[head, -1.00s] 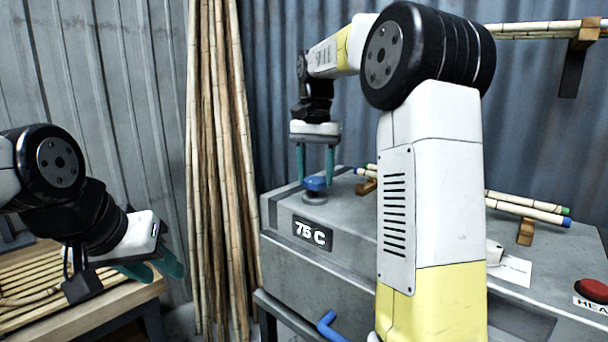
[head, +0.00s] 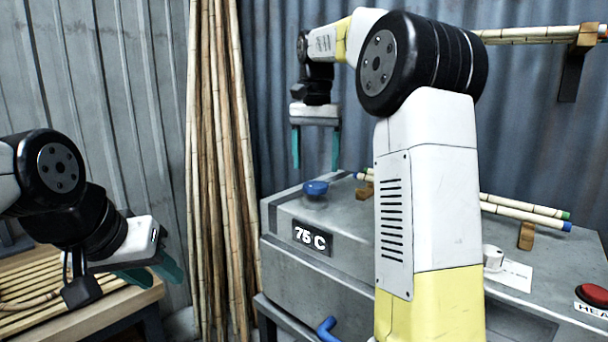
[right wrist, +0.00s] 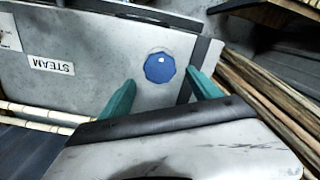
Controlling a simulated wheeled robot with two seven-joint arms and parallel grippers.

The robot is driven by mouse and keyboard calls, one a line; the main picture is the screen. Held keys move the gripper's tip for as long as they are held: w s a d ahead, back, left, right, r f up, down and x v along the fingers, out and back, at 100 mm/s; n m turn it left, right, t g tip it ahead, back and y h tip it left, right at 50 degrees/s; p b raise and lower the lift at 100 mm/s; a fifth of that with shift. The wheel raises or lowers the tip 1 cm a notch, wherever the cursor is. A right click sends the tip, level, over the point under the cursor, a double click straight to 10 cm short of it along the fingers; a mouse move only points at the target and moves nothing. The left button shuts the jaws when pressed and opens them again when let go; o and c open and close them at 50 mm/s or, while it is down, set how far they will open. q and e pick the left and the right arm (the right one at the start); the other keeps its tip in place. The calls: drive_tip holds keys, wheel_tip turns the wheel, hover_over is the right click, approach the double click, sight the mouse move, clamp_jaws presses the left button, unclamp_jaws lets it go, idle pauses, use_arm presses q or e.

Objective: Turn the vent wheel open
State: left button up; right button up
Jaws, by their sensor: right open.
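The vent wheel is a small blue knob (head: 316,188) on the top of the grey steam box, near its left end. It also shows in the right wrist view (right wrist: 159,67), seen from above, between the two fingertips in the picture. My right gripper (head: 316,166) is open and empty above the wheel, fingers pointing down and apart from it. Its teal fingers also show in the right wrist view (right wrist: 160,83). My left gripper (head: 160,278) is at the lower left, far from the wheel, with its fingers apart and nothing between them.
The grey steam box (head: 288,258) carries a "75 C" display (head: 312,238) and a red button (head: 594,293). Rattan poles (head: 525,210) lie on its wooden rests; tall poles (head: 215,150) lean on the wall. A slatted bench (head: 120,300) stands at left.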

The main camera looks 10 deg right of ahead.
drive_tip(key=shift+r, duration=1.45)
